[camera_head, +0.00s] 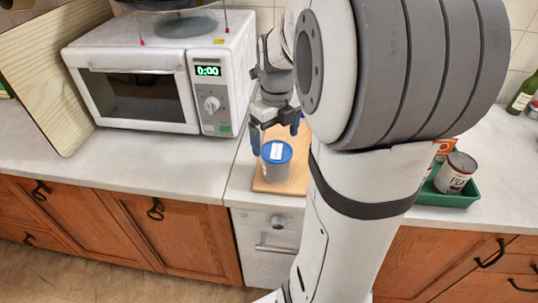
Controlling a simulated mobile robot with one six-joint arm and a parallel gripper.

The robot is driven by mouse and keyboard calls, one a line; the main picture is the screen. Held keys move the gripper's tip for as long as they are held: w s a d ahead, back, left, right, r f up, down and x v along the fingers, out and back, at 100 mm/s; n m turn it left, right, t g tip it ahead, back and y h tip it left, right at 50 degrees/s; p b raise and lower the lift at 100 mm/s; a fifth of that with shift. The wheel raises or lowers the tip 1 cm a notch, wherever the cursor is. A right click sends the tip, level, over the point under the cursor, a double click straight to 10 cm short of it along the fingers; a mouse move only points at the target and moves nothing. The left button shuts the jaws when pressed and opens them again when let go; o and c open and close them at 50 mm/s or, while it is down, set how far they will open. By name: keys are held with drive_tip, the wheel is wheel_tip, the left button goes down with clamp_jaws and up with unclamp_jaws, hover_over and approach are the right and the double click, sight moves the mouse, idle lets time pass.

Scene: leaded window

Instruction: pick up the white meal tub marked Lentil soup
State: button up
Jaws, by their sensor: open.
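A tub (275,170) with a pale grey-white body and a blue lid stands upright on a wooden board (299,184) on the counter, right of the microwave. A small white label lies on its lid, but the writing is too small to read, so I cannot tell whether it says Lentil soup. My gripper (275,132) is open, pointing down, above and just behind the lid in the picture. Nothing shows between its fingers. I cannot tell whether the left finger touches the tub. My arm hides the counter to the right of the tub.
A white microwave (165,85) showing 0:00 stands on the left, with a wooden panel (45,75) leaning beside it. A green tray (438,195) with a can (456,173) stands right of my arm. Bottles stand at the far right. The counter in front of the microwave is clear.

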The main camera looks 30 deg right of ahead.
sight(277, 150)
drive_tip(key=f, duration=0.7)
drive_tip(key=shift+w+d+f, duration=0.15)
drive_tip(key=shift+d+f, duration=0.05)
drive_tip(key=shift+f, duration=0.1)
drive_tip(key=shift+c, duration=0.4)
drive_tip(key=shift+p, duration=0.3)
drive_tip(key=c, duration=1.1)
